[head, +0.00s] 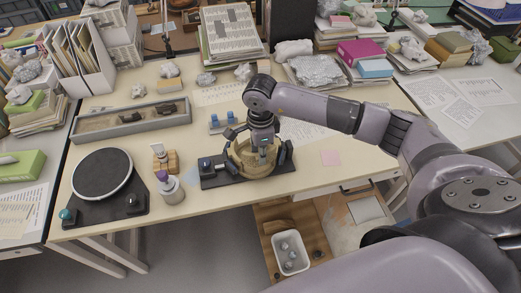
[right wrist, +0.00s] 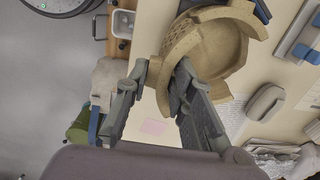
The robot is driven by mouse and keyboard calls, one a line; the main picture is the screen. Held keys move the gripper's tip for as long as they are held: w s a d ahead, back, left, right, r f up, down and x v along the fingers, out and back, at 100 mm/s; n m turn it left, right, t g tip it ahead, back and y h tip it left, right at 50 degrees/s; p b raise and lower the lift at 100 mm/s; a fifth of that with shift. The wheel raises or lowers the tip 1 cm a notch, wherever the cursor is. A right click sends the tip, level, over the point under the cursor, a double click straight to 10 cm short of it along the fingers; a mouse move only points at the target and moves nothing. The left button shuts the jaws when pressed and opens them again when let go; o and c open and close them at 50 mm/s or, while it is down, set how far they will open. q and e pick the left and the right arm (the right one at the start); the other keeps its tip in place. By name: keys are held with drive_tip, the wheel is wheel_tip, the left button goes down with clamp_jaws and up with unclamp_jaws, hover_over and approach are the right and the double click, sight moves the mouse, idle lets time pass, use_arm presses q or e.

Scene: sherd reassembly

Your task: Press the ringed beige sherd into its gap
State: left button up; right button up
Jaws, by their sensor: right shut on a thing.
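The beige vessel (head: 243,162) stands in a dark holder (head: 222,181) near the front of the table. In the right wrist view its hollow inside (right wrist: 222,45) shows at the top. My right gripper (head: 264,140) is at the vessel's rim, pointing down. In the right wrist view, my right gripper (right wrist: 160,85) has one finger on each side of a curved beige piece (right wrist: 165,95), which I take to be the sherd. The piece lies against the vessel; its seam and any ring mark cannot be made out. My left gripper is not in view.
A turntable (head: 102,174) and a purple-capped bottle (head: 169,188) stand left of the holder. A grey tray (head: 127,122) with dark pieces lies behind them. Blue clips (head: 222,118) sit just behind the vessel.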

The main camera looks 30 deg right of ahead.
drive_tip(key=shift+f+b, duration=0.55)
drive_tip(key=shift+f, duration=0.55)
drive_tip(key=shift+f+b, duration=1)
drive_tip(key=shift+f, duration=0.75)
drive_tip(key=shift+w+f+b, duration=0.25)
drive_tip(key=shift+w+b, duration=0.1)
drive_tip(key=shift+b, duration=0.2)
drive_tip(key=shift+w+d+b, duration=0.1)
drive_tip(key=shift+w+b, duration=0.15)
drive_tip(key=shift+b, duration=0.15)
drive_tip(key=shift+f+b, duration=0.4)
drive_tip(key=shift+b, duration=0.15)
drive_tip(key=o, duration=1.1)
drive_tip(key=shift+c, duration=0.2)
